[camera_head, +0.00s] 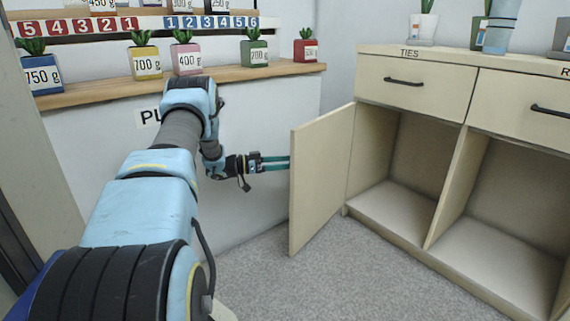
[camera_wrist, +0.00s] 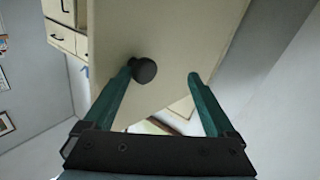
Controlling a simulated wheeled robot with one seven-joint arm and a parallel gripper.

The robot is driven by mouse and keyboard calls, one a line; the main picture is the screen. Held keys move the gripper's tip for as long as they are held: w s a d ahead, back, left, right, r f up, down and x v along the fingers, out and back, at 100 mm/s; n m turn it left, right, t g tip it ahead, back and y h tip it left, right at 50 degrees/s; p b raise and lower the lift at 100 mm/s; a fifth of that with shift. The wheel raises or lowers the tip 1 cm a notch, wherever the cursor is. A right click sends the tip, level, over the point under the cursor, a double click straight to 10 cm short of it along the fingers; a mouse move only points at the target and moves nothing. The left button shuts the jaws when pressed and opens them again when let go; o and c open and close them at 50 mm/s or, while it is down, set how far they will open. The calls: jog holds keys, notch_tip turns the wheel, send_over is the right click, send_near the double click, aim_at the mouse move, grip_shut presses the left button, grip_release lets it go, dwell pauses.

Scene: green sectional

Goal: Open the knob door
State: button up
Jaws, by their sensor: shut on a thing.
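The cream cabinet door (camera_head: 322,178) stands swung wide open, away from its compartment, with its inner face toward the head camera. Its dark round knob (camera_wrist: 144,70) is on the outer face, seen in the wrist view and hidden in the head view. My gripper (camera_head: 288,163) reaches from the left to the door's outer side.
The cabinet's left compartment (camera_head: 400,150) is open and empty, beside another open compartment. Drawers with dark handles (camera_head: 404,82) are above. A wooden shelf (camera_head: 240,73) with several weight-labelled plant pots is behind my arm. Grey carpet (camera_head: 300,280) is clear below.

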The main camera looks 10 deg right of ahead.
jog(key=a+p, duration=0.1)
jog(key=a, duration=0.6)
jog(key=shift+a+p, duration=0.2)
jog(key=shift+p, duration=0.1)
